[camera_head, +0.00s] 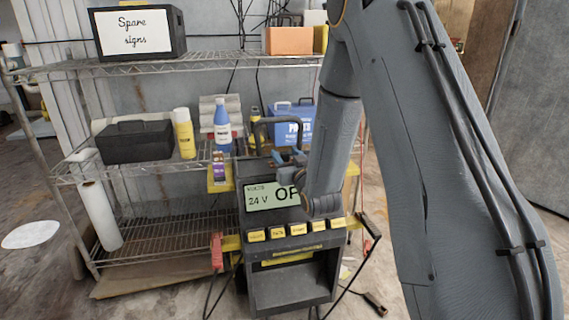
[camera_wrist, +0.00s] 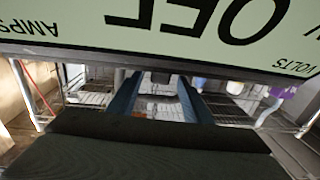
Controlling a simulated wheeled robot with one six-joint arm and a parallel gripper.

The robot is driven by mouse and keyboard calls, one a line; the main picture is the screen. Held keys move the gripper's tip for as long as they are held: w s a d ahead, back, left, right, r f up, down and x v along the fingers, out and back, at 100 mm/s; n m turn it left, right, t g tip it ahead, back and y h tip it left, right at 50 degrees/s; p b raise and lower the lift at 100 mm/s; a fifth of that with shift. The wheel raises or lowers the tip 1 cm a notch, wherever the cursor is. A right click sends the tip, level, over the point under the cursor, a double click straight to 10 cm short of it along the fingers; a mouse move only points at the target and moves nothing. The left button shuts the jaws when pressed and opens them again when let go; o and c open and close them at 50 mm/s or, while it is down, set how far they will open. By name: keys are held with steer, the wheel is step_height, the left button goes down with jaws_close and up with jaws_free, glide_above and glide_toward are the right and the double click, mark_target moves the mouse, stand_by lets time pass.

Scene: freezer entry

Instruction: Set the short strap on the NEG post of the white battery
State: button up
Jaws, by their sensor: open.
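I cannot make out the white battery, its NEG post or the short strap in either view. My gripper (camera_head: 289,158) is at the top of a dark charger unit, partly hidden by my arm in the head view. In the wrist view my gripper (camera_wrist: 158,92) shows two blue fingers apart, with nothing seen held between them. The charger (camera_head: 290,285) has a pale green display (camera_head: 262,197) reading 24 V and the start of "OFF". The display (camera_wrist: 225,25) fills the top of the wrist view upside down, reading OFF.
A red clamp (camera_head: 217,252) and a black clamp (camera_head: 371,226) hang at the charger's sides, with cables on the floor. Behind stands a wire shelf (camera_head: 160,175) with a black toolbox (camera_head: 133,142), a yellow bottle (camera_head: 185,135) and a blue box (camera_head: 291,122). Left floor is mostly clear.

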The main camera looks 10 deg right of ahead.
steer(key=shift+w, duration=0.9)
steer(key=shift+c, duration=0.2)
jaws_close()
step_height(320, 180, up, 10)
steer(key=p, duration=0.2)
steer(key=shift+a+f+p, duration=0.1)
steer(key=shift+p, duration=0.2)
step_height(320, 180, up, 4)
steer(key=p, duration=0.3)
glide_above(284, 152)
steer(key=shift+s, duration=0.1)
